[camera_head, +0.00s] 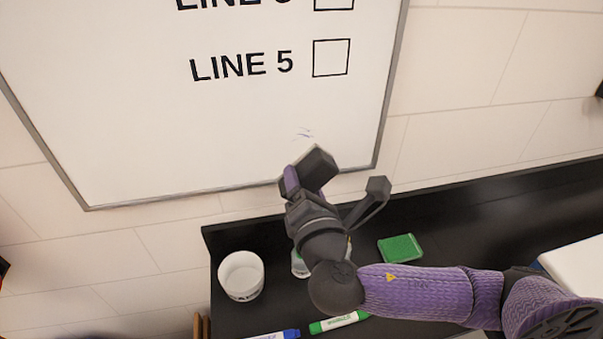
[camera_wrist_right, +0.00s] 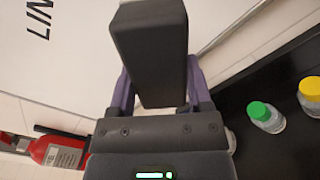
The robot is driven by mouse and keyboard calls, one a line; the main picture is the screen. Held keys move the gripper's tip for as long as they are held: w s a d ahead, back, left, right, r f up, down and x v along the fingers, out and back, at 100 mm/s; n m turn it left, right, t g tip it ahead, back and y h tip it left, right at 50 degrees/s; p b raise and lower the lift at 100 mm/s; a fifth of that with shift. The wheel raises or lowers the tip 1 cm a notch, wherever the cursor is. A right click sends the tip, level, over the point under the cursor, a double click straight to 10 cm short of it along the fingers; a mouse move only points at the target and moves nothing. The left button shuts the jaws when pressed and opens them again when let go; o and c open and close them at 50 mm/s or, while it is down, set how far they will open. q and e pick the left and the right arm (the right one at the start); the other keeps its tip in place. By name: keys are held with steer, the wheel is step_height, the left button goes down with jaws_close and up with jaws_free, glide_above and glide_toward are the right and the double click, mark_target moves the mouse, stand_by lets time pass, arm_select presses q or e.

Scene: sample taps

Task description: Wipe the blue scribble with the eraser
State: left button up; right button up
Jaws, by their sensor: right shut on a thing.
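The whiteboard (camera_head: 140,130) fills the upper left of the head view. A small, faint blue-purple scribble (camera_head: 303,134) shows on it near its lower right, below "LINE 5". My right gripper (camera_head: 304,177) is shut on a dark block eraser (camera_head: 318,168) with a pale edge on its board side. The eraser is just below the scribble in the head view; I cannot tell whether it touches the board. In the right wrist view the eraser (camera_wrist_right: 152,55) sits between the two purple fingers, and the scribble is not seen. My left gripper is not in view.
A black counter (camera_head: 480,215) runs below the board. On it are a white cup (camera_head: 241,275), a green sponge (camera_head: 400,248), and green (camera_head: 338,323) and blue (camera_head: 275,335) markers. The wrist view shows green-capped (camera_wrist_right: 265,117) and yellow-capped (camera_wrist_right: 311,95) bottles and a red extinguisher (camera_wrist_right: 58,152).

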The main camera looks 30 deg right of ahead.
mark_target(289, 141)
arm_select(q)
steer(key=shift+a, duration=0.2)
arm_select(e)
steer(key=x, duration=0.6)
steer(key=shift+w, duration=0.4)
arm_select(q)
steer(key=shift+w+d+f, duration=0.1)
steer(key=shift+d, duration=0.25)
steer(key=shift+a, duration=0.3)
arm_select(e)
steer(key=shift+w, duration=0.1)
steer(key=shift+w+d, duration=0.15)
steer(key=shift+w, duration=0.15)
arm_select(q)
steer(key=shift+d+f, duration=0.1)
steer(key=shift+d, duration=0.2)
arm_select(e)
steer(key=shift+w+d, duration=0.1)
steer(key=shift+w, duration=0.25)
steer(key=shift+w, duration=0.25)
